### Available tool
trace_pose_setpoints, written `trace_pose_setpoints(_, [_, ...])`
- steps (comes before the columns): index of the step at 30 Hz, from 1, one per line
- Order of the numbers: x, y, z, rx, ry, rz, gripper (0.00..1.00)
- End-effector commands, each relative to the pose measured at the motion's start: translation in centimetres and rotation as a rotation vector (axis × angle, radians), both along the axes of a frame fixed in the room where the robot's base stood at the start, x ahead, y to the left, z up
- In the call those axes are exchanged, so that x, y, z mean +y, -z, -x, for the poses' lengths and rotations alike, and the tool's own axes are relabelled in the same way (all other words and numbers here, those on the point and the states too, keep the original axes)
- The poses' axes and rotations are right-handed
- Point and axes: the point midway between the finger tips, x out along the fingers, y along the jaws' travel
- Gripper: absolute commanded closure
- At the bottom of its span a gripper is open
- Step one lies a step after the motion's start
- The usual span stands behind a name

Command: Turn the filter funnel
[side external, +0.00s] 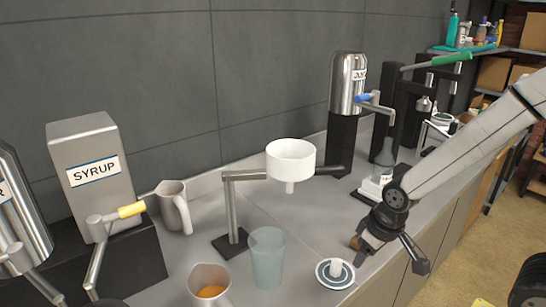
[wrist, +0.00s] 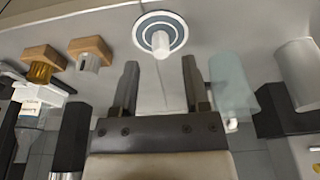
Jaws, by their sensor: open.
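The filter funnel (side external: 290,160) is a white round bowl with a short spout. A metal arm on a post stand (side external: 234,215) holds it upright above the counter, and a dark handle (side external: 328,169) sticks out to its right. My gripper (side external: 388,252) is low over the counter's front edge, to the right of and below the funnel, and not touching it. In the wrist view my gripper (wrist: 160,85) has its two fingers apart with nothing between them. I cannot make out the funnel in the wrist view.
A saucer with a white cylinder (side external: 335,272) lies left of my gripper and shows ahead of the fingers in the wrist view (wrist: 160,35). A tall glass (side external: 267,258) and an amber-filled cup (side external: 209,287) stand in front of the funnel. A metal jug (side external: 174,207) stands left.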

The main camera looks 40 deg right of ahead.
Motion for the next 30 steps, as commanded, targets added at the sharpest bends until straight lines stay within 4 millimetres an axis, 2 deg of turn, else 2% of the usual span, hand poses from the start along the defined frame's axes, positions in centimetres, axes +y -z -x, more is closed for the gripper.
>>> trace_pose_setpoints(1, [0.0, 0.0, 0.0, 0.000, 0.000, 0.000, 0.41])
trace_pose_setpoints(2, [0.0, 0.0, 0.0, 0.000, 0.000, 0.000, 0.32])
trace_pose_setpoints(3, [0.0, 0.0, 0.0, 0.000, 0.001, 0.000, 0.30])
trace_pose_setpoints(8, [-0.1, -0.3, -0.5, -0.001, 0.033, -0.007, 0.30])
trace_pose_setpoints(14, [-0.5, -1.4, -2.3, 0.001, 0.184, -0.037, 0.30])
trace_pose_setpoints(30, [-2.9, -7.4, -9.7, 0.003, 0.945, -0.174, 0.30])
